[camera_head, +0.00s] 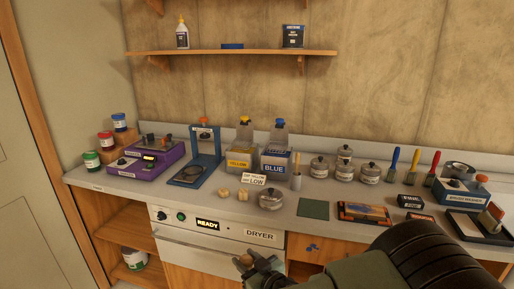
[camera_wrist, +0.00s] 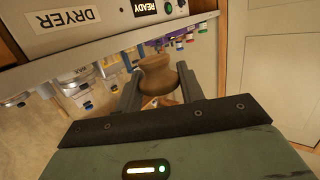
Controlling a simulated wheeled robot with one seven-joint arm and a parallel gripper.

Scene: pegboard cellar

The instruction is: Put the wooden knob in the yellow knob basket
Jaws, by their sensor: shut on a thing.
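My gripper (camera_head: 256,268) is low in front of the dryer panel, below the counter edge. It is shut on a round, waisted wooden knob (camera_wrist: 157,76), which sits between the two fingers in the wrist view. The knob also shows as a small tan shape in the head view (camera_head: 243,260). The container with the yellow label reading YELLOW (camera_head: 240,161) stands at the back of the counter, apart from my gripper. Its inside is hard to make out.
A container labelled BLUE (camera_head: 275,167) stands right of the yellow one. Small wooden pieces (camera_head: 224,192), a lidded pot (camera_head: 271,200) and a small sign (camera_head: 254,180) are in front. A blue stand (camera_head: 205,153) is to the left.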

